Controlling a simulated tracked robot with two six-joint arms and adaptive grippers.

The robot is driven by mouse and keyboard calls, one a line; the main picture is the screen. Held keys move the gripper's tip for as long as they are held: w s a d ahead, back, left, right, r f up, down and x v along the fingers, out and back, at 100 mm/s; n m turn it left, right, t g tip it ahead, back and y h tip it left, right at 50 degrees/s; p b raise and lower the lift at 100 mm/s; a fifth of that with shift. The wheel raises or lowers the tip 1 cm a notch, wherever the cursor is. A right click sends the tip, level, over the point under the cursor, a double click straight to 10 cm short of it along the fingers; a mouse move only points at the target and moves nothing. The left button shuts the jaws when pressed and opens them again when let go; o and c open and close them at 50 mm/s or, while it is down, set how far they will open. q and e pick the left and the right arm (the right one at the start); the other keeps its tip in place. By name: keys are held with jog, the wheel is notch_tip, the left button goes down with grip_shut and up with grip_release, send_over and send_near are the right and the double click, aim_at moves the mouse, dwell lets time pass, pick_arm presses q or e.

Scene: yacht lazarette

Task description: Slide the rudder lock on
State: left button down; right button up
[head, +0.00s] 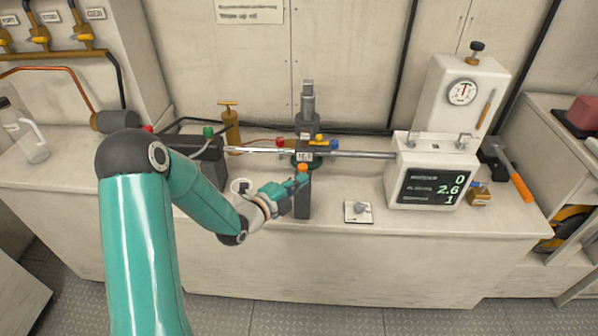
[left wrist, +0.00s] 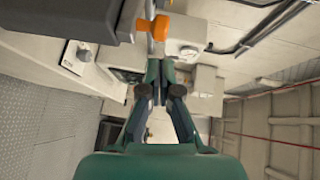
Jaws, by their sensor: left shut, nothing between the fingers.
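The knob also shows in the left wrist view (left wrist: 154,28), just beyond my fingertips. My left gripper (head: 301,181) is shut and empty, close below the knob and in front of the post. Its closed fingers show in the left wrist view (left wrist: 157,72). Whether they touch the knob is unclear. My right gripper is out of view.
A steel rod (head: 360,154) runs across behind the post to a white display box (head: 432,172) reading 0, 2.6 and 1. A small switch plate (head: 358,212) lies right of the post. A hammer with an orange handle (head: 519,182) lies at far right.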

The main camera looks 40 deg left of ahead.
aim_at(299, 168)
pick_arm(q)
jog(key=shift+w+a+f, duration=0.2)
jog(key=shift+w+a, duration=0.5)
jog(key=shift+w, duration=0.05)
jog(key=w+b, duration=0.1)
jog(key=w+a+b, duration=0.1)
jog(key=b, duration=0.1)
jog(key=shift+w+a+f, duration=0.2)
jog(key=shift+w+a, duration=0.1)
jog(key=shift+w+a+r, duration=0.15)
jog(key=shift+r, duration=0.25)
